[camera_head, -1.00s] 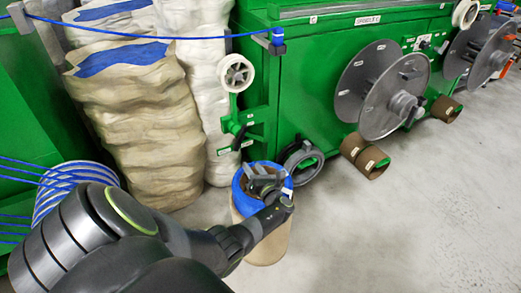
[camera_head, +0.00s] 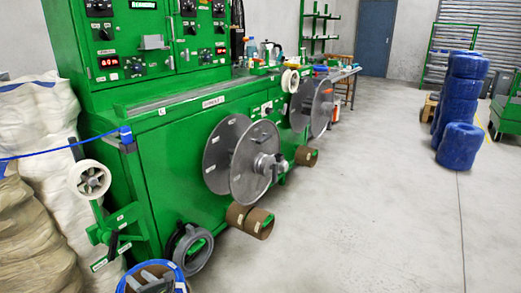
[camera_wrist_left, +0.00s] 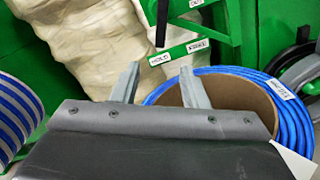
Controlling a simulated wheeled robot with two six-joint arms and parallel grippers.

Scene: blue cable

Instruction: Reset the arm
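My left gripper (camera_head: 152,279) shows at the bottom edge of the head view, in front of the opening of a blue cable coil (camera_head: 180,273). In the left wrist view the two fingers of my left gripper (camera_wrist_left: 160,85) stand apart with nothing between them. The blue cable coil (camera_wrist_left: 292,112), wound around a brown cardboard core, lies just beyond and to the right of the fingers. I cannot tell their exact height above it. My right gripper is in neither view.
A green machine (camera_head: 160,150) with grey reels (camera_head: 236,160) fills the left and middle. Pale sacks (camera_head: 35,130) stand at the left, and a blue cable (camera_head: 40,155) runs from the left to the machine. Stacked blue coils (camera_head: 460,110) stand at the right. The floor (camera_head: 370,190) between is clear.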

